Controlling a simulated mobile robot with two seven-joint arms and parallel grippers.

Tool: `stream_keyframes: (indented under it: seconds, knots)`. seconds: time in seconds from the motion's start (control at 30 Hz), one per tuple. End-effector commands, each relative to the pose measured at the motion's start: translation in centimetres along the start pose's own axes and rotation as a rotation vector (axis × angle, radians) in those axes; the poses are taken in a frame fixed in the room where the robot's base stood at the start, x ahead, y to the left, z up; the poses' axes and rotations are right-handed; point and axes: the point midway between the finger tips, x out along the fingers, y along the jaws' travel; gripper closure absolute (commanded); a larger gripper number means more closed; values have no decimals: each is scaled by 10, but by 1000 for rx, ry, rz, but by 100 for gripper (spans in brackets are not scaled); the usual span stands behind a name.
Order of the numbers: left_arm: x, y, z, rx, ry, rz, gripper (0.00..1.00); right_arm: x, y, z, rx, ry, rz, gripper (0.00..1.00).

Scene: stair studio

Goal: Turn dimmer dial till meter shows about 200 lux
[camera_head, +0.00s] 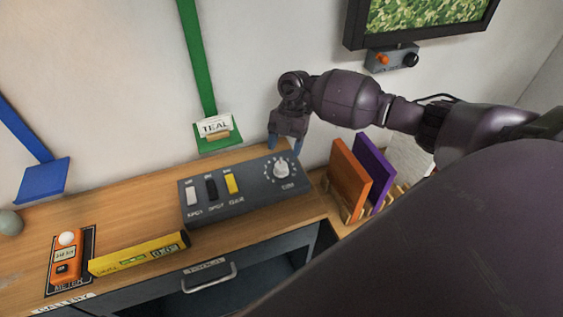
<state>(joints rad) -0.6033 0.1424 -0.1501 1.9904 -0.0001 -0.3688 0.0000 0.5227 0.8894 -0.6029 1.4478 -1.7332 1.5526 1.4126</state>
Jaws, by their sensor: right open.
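The dimmer dial (281,169) is a round white knob with a tick scale at the right end of a dark grey control panel (228,209) on the wooden desk. The meter (64,262) is an orange handheld with a white dome, lying on a dark marked patch at the desk's left. Its display is too small to read. My right gripper (285,144) is open and points down, just behind and above the dial; its two bluish fingertips look apart from the knob. My left gripper is not in view.
Three switches, white, dark and yellow (232,184), sit left of the dial. A yellow level (138,253) lies by the meter. An orange board (348,180) and a purple board (374,171) stand in a rack at right. A small control box (391,58) hangs under the wall screen.

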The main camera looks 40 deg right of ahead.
Motion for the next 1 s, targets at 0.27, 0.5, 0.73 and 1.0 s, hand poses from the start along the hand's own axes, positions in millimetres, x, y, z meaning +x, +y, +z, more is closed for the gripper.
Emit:
stream_keyframes:
  seconds: [0.27,0.5,0.73,1.0]
  knots:
    - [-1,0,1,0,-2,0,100,42,0,0,-1,2,0,36]
    - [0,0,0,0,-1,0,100,55,0,0,-2,1,1,36]
    - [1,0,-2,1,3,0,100,56,0,0,-2,0,1,36]
    - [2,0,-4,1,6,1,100,55,0,0,-2,0,1,72]
